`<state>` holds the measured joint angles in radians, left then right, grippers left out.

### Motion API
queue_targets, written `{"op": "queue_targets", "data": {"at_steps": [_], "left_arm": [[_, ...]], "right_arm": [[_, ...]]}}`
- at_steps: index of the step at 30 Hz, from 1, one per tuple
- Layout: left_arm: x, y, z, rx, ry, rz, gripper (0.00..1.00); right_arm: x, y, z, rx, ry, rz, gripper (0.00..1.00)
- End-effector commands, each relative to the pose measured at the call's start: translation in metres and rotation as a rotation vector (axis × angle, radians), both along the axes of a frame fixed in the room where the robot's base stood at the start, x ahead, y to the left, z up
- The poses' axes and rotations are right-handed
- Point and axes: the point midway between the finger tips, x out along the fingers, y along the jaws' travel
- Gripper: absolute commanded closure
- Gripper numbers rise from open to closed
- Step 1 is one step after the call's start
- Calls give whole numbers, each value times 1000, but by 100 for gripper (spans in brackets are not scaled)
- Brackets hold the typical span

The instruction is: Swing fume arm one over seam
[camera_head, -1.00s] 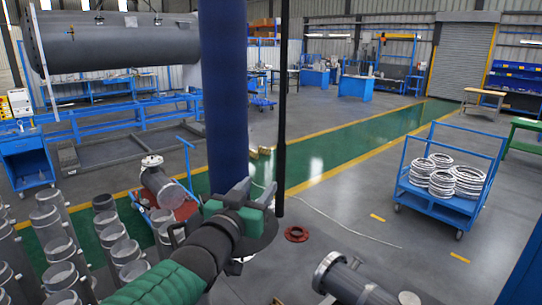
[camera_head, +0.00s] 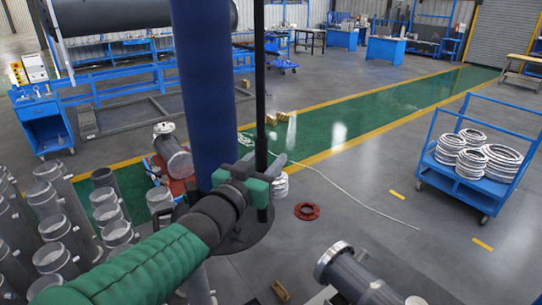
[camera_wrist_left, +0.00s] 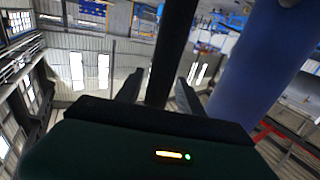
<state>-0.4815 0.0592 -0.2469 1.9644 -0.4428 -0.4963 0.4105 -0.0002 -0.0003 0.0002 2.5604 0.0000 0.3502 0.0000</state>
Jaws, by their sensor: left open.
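A thick blue upright duct (camera_head: 205,90) runs down the middle of the head view, with a thin black upright bar (camera_head: 260,90) to its right. I take these for parts of the fume arm. My left gripper (camera_head: 258,168) is at the black bar, just right of the duct. In the left wrist view the open fingers (camera_wrist_left: 158,95) stand on either side of the black bar (camera_wrist_left: 170,50), with the blue duct (camera_wrist_left: 258,75) to the right. A dark flanged pipe (camera_head: 350,275) lies at the bottom right of the head view. I cannot make out a seam. My right gripper is not in view.
Several grey pipe stubs (camera_head: 65,232) crowd the lower left. A blue cart (camera_head: 462,185) with white coils stands at the right. A red ring (camera_head: 307,211) and a pale cable (camera_head: 345,195) lie on the floor. The floor between cart and duct is mostly clear.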

Motion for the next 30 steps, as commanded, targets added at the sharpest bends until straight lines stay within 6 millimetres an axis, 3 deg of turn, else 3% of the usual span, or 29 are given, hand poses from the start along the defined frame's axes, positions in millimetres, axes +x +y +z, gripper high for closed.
{"op": "queue_targets", "data": {"at_steps": [2, 12, 30], "left_arm": [[0, -2, 0, 2, 0, -1, 58], [0, -2, 0, 1, 0, -1, 100], [0, -2, 1, 0, -2, -1, 100]], "right_arm": [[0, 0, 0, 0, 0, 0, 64], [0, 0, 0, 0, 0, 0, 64], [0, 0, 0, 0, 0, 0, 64]]}}
